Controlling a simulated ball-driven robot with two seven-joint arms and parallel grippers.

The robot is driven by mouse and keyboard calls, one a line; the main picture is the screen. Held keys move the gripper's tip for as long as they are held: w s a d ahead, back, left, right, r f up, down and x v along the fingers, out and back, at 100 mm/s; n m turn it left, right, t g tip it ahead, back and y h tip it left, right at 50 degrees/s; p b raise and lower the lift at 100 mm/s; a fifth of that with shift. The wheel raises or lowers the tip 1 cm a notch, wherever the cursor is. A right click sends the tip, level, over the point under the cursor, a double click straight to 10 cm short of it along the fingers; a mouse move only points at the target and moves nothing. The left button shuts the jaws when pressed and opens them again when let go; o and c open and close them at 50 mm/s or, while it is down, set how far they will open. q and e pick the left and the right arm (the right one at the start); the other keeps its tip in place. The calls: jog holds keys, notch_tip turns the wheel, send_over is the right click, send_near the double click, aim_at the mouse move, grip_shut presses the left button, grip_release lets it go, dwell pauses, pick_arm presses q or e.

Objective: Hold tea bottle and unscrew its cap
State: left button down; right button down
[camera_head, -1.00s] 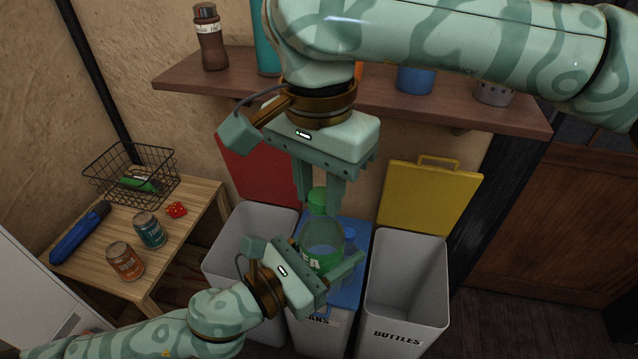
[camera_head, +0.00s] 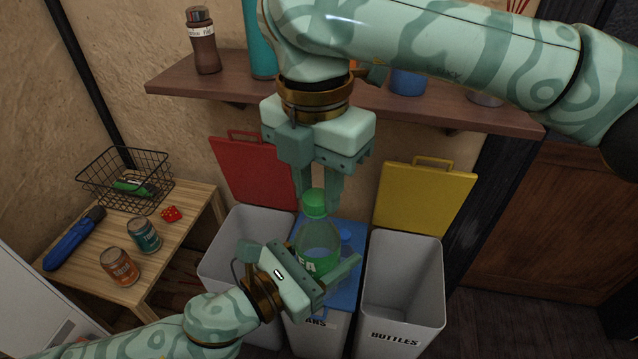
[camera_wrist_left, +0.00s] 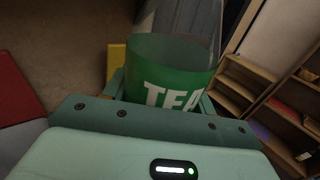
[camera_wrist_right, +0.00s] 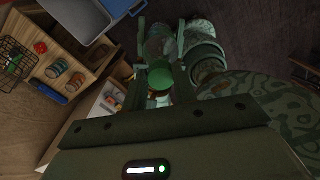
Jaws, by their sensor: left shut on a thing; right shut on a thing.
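The tea bottle (camera_head: 318,238) is clear with a green label and stands upright above the middle bin. In the left wrist view its green TEA label (camera_wrist_left: 165,75) fills the middle. My left gripper (camera_head: 328,283) is shut around the bottle's lower body from the left. My right gripper (camera_head: 318,198) points down from above and is shut on the green cap (camera_head: 314,208) at the bottle's top. In the right wrist view the cap (camera_wrist_right: 160,76) sits between the fingers. I cannot tell how loose the cap is.
Three bins stand below: a red-lidded one (camera_head: 222,262), a blue-lidded one (camera_head: 354,262) under the bottle, and a yellow-lidded BOTTLES bin (camera_head: 437,300). A wall shelf (camera_head: 185,84) runs behind my right gripper. A wooden table (camera_head: 190,222) with cans and a wire basket stands left.

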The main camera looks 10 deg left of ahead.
jog(key=n, duration=0.7)
jog(key=shift+w+a, duration=0.1)
jog(key=shift+w, duration=0.15)
jog(key=c, duration=2.2)
grip_release()
jog(key=n, duration=0.3)
jog(key=shift+a+n, duration=0.1)
jog(key=shift+n, duration=0.2)
jog(key=c, duration=2.2)
grip_release()
jog(key=n, duration=0.7)
jog(key=shift+s+a+r+n, duration=0.1)
jog(key=shift+n, duration=0.3)
jog(key=c, duration=1.1)
grip_release()
jog(key=shift+s, duration=0.1)
jog(key=shift+r, duration=0.1)
